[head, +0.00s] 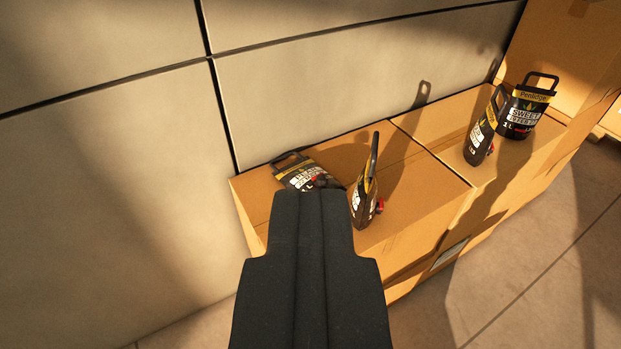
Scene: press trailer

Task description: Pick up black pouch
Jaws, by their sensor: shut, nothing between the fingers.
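In the head view, several black pouches with handles, yellow bands and white lettering are on cardboard boxes. One pouch (304,174) lies tilted near the left end, its lower part hidden behind my gripper. A second pouch (364,199) stands edge-on just right of the gripper tip, with a red cap. Two more pouches, one narrow (479,139) and one facing me (523,112), stand close together at the right. My gripper (312,194) is dark and shut, with nothing held. It points at the left pair; I cannot tell whether it touches either pouch.
The left box (425,205) and the right box (460,108) stand side by side against a pale panelled wall (120,180). A taller box (575,45) rises behind at the right. Tiled floor (545,260) is clear at the lower right.

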